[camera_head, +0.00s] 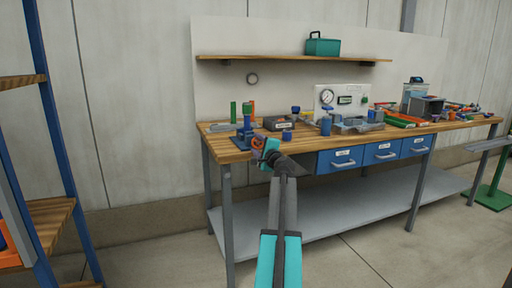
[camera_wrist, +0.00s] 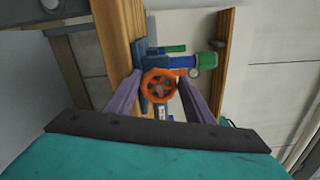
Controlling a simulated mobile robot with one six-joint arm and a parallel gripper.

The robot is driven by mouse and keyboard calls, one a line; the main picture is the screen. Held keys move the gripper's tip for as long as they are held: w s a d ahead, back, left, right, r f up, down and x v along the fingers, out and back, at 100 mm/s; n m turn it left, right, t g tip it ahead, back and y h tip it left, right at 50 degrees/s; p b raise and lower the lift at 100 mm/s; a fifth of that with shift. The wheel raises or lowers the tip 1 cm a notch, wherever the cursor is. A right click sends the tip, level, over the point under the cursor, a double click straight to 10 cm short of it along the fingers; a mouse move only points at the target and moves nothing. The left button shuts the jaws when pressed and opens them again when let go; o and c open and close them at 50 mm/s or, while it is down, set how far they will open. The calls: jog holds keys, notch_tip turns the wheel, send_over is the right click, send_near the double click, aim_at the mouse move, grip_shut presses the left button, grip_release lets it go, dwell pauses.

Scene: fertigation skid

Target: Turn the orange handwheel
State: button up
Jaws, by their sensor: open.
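The orange handwheel (camera_wrist: 159,86) is a spoked wheel facing the camera in the wrist view. It is mounted on a blue valve body (camera_wrist: 175,62) with a green part (camera_wrist: 206,58) at one end. In the head view the blue valve stand (camera_head: 244,139) is at the left end of the wooden bench, and my gripper (camera_head: 258,143) is in front of it, partly hiding the wheel. My gripper (camera_wrist: 160,88) is open, with one purple-grey finger on each side of the wheel. I cannot tell whether the fingers touch the rim.
The wooden bench (camera_head: 222,153) has blue drawers (camera_head: 342,161) at its front. Right of the valve are a grey box (camera_head: 279,123), a blue cup (camera_head: 325,126) and a gauge panel (camera_head: 342,99). A shelving rack (camera_head: 60,150) stands at the left. The floor before the bench is clear.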

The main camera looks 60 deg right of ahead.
jog(key=v, duration=1.5)
jog(key=shift+s, duration=0.15)
dwell(1.3)
jog(key=shift+s+a+r, duration=0.1)
jog(key=shift+r, duration=0.05)
dwell(0.4)
jog(key=b+v, duration=0.7)
jog(key=v, duration=0.6)
jog(key=shift+s+b, duration=0.2)
jog(key=shift+b, duration=0.15)
dwell(0.6)
jog(key=shift+a+r, duration=0.1)
dwell(0.4)
